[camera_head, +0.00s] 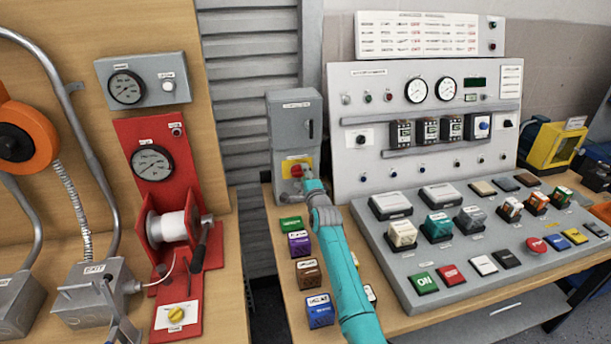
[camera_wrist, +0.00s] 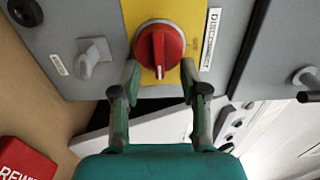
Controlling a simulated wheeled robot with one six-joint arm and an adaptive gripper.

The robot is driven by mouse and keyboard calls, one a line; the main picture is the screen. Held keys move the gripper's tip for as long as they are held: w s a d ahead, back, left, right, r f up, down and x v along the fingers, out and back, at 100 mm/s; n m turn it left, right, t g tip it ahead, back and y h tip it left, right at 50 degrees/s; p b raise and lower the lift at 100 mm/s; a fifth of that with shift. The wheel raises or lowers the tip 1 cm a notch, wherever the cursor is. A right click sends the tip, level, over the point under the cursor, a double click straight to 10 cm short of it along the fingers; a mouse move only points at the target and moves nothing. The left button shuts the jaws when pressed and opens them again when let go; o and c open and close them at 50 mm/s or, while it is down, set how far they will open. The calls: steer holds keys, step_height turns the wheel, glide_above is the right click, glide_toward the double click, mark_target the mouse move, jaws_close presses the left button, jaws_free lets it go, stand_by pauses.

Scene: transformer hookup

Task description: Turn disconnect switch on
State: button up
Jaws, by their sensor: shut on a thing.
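The disconnect switch is a red rotary knob (camera_wrist: 161,48) on a yellow plate (camera_wrist: 186,14) labelled DISCONNECT. In the head view the red knob (camera_head: 296,171) sits low on the front of a grey box (camera_head: 290,125) at the left end of the bench. My gripper (camera_wrist: 160,76) has one finger on each side of the knob and is shut on it. The knob's raised grip runs upright in the wrist view. In the head view my gripper (camera_head: 309,182) covers part of the yellow plate.
A grey lever (camera_wrist: 93,58) is left of the plate in the wrist view. Several coloured blocks (camera_head: 300,243) stand on the bench below the box. A large control console (camera_head: 430,120) with gauges and buttons is to the right. A red reel panel (camera_head: 150,160) is at the left.

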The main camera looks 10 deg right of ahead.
steer(key=shift+f, duration=0.1)
steer(key=o, duration=1.1)
steer(key=shift+s, duration=0.1)
steer(key=s, duration=1.1)
steer(key=shift+s, duration=0.4)
